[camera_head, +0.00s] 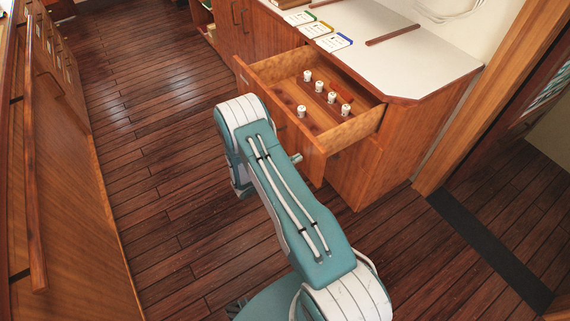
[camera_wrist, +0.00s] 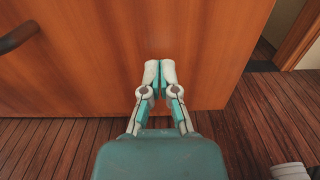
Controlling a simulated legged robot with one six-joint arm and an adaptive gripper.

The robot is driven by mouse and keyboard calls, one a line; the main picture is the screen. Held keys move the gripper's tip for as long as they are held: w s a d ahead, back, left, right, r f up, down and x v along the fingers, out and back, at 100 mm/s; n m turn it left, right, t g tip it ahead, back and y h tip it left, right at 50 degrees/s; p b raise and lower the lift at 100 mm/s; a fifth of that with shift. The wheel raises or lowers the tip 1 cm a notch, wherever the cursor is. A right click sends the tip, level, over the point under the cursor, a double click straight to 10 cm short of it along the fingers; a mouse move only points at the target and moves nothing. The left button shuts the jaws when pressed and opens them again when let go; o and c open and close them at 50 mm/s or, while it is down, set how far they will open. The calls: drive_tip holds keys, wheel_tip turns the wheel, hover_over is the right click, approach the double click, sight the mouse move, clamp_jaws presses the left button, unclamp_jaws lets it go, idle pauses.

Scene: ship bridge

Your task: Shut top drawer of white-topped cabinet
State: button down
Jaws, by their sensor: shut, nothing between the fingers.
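The white-topped cabinet (camera_head: 400,45) stands at the upper right in the head view. Its top drawer (camera_head: 358,126) is pulled well out, with several small white-capped items (camera_head: 319,86) inside. A dark handle (camera_wrist: 18,38) shows to the left of the fingers. I cannot tell whether the fingertips touch the panel.
Books or cards (camera_head: 333,42) and a wooden strip (camera_head: 392,34) lie on the white top. Another wooden cabinet (camera_head: 60,190) with a long rail runs along the left. The plank floor (camera_head: 160,150) between them is clear. A door frame (camera_head: 490,90) stands at the right.

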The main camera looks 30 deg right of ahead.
drive_tip(key=shift+d, duration=0.35)
drive_tip(key=shift+d, duration=0.1)
